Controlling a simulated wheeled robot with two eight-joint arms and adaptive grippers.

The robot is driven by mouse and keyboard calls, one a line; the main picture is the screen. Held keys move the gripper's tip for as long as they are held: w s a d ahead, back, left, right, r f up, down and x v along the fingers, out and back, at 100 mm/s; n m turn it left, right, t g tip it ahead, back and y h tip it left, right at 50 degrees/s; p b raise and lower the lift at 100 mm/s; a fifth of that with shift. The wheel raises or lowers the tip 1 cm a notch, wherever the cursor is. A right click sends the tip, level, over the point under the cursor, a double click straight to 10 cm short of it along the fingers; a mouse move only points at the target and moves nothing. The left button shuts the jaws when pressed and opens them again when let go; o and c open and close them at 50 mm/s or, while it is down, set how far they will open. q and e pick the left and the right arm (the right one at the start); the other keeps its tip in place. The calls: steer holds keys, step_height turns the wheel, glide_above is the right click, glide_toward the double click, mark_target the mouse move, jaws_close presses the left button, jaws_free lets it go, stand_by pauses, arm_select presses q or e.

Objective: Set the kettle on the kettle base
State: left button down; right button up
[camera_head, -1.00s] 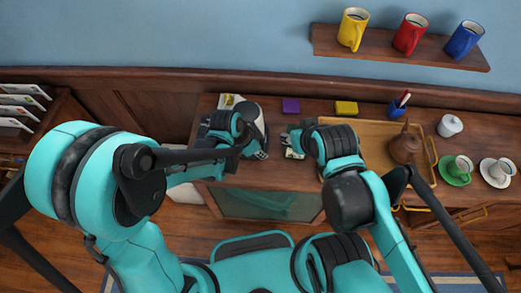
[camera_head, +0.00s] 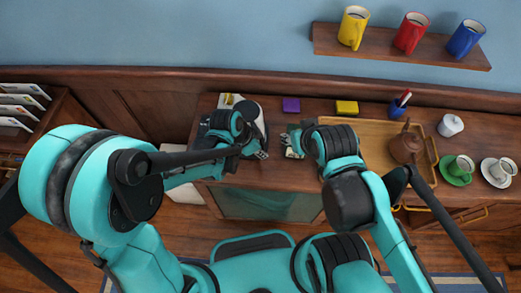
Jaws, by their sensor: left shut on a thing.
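A white and dark rounded body, which looks like the kettle (camera_head: 261,119), stands at the left end of the wooden cabinet top, mostly hidden behind my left gripper. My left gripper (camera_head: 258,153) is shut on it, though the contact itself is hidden. I cannot make out the kettle base; my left arm and the kettle cover that part of the top. My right gripper (camera_head: 291,148) hangs over the cabinet top to the right of the kettle, apart from it. Whether its fingers are open is too small to tell.
A wooden tray (camera_head: 370,128) with a brown teapot (camera_head: 405,147) lies right of my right gripper. A purple block (camera_head: 291,104), a yellow block (camera_head: 346,107) and a blue pen cup (camera_head: 397,110) stand along the back. A white lidded pot (camera_head: 450,126) and cups are farther right.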

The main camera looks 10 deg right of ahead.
arm_select(q)
steer(key=shift+f+b, duration=0.5)
steer(key=shift+f, duration=0.05)
stand_by(0.4)
steer(key=c, duration=1.8)
jaws_free()
steer(key=p+v, duration=0.8)
steer(key=v, duration=0.3)
steer(key=shift+s, duration=0.1)
